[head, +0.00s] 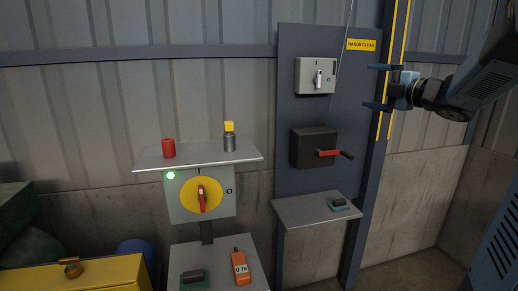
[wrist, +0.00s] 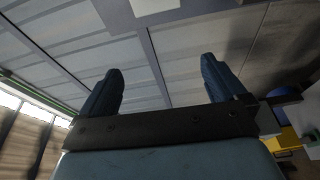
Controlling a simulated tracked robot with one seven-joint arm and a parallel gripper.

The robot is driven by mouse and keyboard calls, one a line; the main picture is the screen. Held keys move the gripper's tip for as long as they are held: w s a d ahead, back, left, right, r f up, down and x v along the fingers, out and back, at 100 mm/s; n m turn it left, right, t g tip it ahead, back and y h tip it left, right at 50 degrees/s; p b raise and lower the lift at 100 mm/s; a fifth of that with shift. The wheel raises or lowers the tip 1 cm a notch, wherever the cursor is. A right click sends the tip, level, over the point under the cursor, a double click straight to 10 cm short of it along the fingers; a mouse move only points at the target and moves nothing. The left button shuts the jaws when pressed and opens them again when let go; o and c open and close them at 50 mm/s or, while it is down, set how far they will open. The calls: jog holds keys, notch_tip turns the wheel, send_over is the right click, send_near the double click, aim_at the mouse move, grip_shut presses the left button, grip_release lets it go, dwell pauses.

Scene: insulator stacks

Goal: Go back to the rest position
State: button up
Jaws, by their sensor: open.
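My gripper (head: 378,87) is at the upper right of the head view, at the end of my blue arm. Its two blue fingers point left and are spread apart with nothing between them. The wrist view also shows the open, empty fingers (wrist: 158,88), with wall panels beyond them. The gripper is in front of the blue post with yellow stripes and touches no visible object.
A blue panel (head: 290,170) carries a grey switch box (head: 315,75), a black box with a red handle (head: 314,147) and a low shelf (head: 300,210). At left are a shelf (head: 195,157) with small cylinders, a yellow rotary switch (head: 188,194) and a yellow cabinet (head: 100,275).

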jog(key=s+d+m+t+h, duration=0.2)
jog(key=s+d+m+h, duration=0.15)
jog(key=m+h, duration=0.75)
jog(key=s+a+f+m+g, duration=0.4)
jog(key=s+f, duration=0.1)
jog(key=s, duration=0.3)
jog(key=s+a+f+m+g+y, duration=0.1)
jog(key=s+a+f+m+g, duration=0.2)
jog(key=s+f, duration=0.3)
jog(key=s+a+f+m+g, duration=0.4)
jog(key=s+a+f+m, duration=0.1)
jog(key=s, duration=0.6)
jog(key=shift+s+f+m+g, duration=0.3)
jog(key=shift+s+f+m, duration=0.1)
jog(key=shift+f+m, duration=0.1)
